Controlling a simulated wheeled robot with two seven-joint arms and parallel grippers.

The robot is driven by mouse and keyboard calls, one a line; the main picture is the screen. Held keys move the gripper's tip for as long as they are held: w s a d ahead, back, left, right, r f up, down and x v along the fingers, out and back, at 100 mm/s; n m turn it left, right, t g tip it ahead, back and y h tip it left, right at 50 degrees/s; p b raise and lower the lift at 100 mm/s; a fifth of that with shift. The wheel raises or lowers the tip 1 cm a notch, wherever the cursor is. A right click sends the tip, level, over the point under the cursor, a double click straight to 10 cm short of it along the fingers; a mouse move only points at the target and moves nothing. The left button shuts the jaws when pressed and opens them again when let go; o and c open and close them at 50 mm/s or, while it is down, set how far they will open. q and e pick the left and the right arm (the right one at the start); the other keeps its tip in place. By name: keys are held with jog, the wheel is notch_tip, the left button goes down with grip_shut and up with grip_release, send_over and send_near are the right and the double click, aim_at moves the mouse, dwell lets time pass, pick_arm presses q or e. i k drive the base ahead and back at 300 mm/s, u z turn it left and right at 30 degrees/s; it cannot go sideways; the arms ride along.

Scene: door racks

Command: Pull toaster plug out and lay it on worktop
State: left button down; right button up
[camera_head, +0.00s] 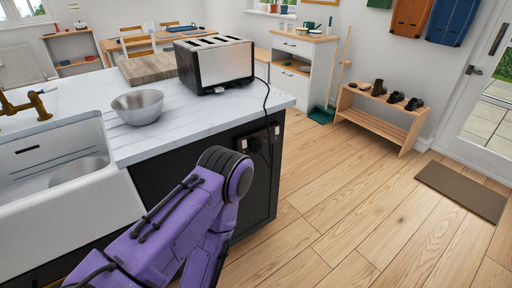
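The toaster (214,64), silver and black with several slots, stands on the white marble worktop (190,112) near its right end. Its thin black cord (267,95) runs over the worktop edge and down to a socket panel (274,131) on the island's dark end face. A dark plug shape (254,144) sits at the panel, partly behind my purple arm; its exact outline is hard to make out. My purple arm rises from the lower left and bends in front of the island, just left of the socket. Neither gripper shows.
A grey metal bowl (138,106) and a wooden board (147,68) stand on the worktop, left of the toaster. A white sink (90,207) with a brass tap (25,105) is at left.

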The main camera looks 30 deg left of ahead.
aim_at(255, 146)
jog(key=z, duration=0.65)
jog(key=i, duration=1.75)
jog(key=u, duration=1.85)
